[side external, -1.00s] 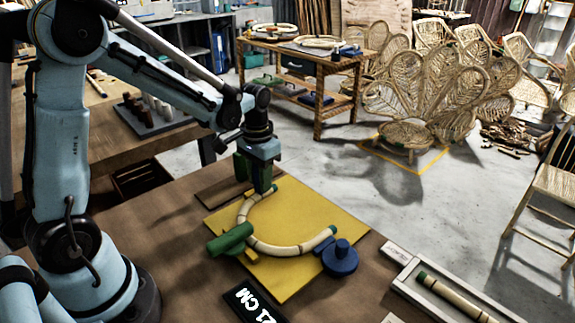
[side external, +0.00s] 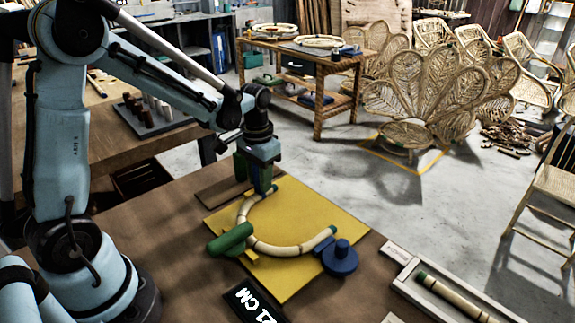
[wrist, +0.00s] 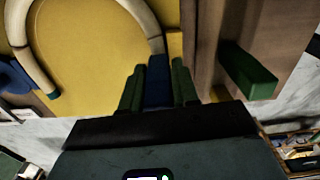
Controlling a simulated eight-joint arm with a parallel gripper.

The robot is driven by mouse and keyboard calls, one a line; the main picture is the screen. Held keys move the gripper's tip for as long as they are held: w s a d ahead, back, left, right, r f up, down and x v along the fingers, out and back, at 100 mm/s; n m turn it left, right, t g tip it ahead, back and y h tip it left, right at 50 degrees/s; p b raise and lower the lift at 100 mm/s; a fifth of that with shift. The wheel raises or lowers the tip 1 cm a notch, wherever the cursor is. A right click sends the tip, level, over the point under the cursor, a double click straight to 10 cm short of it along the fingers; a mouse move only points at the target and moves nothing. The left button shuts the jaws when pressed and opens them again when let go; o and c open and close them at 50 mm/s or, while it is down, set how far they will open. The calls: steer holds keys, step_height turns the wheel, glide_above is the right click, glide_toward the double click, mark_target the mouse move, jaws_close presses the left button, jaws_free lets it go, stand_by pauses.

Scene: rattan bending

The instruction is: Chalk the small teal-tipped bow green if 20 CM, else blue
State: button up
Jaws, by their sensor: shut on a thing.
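The curved pale bow (side external: 285,247) lies on a yellow board (side external: 325,212). One teal tip (side external: 333,229) is by the blue round clamp (side external: 341,262); the other end is near my gripper. In the wrist view the bow (wrist: 142,14) and its far tip (wrist: 53,95) show. My gripper (side external: 262,187), with green fingers (wrist: 157,88), is shut on a blue block (wrist: 158,78), apparently chalk, at the bow's near end. I cannot tell if it touches the bow. A green block (wrist: 248,72) stands to the right. A dark display (side external: 256,303) reads 21 CM.
A rack of pegs (side external: 152,112) is on the back bench. Wicker chairs stand on the floor beyond.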

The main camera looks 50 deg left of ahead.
steer(key=shift+r, duration=3.5)
steer(key=s+d+r, duration=0.2)
steer(key=s, duration=0.6)
steer(key=shift+m, duration=0.4)
steer(key=a+f, duration=0.2)
steer(key=a, duration=0.1)
steer(key=a+f, duration=0.2)
steer(key=a, duration=0.2)
steer(key=a+f, duration=0.3)
steer(key=a, duration=0.1)
steer(key=shift+w+a, duration=0.2)
steer(key=shift+w, duration=0.15)
steer(key=shift+f, duration=2)
steer(key=shift+f, duration=0.1)
steer(key=o, duration=0.9)
steer(key=shift+c, duration=0.2)
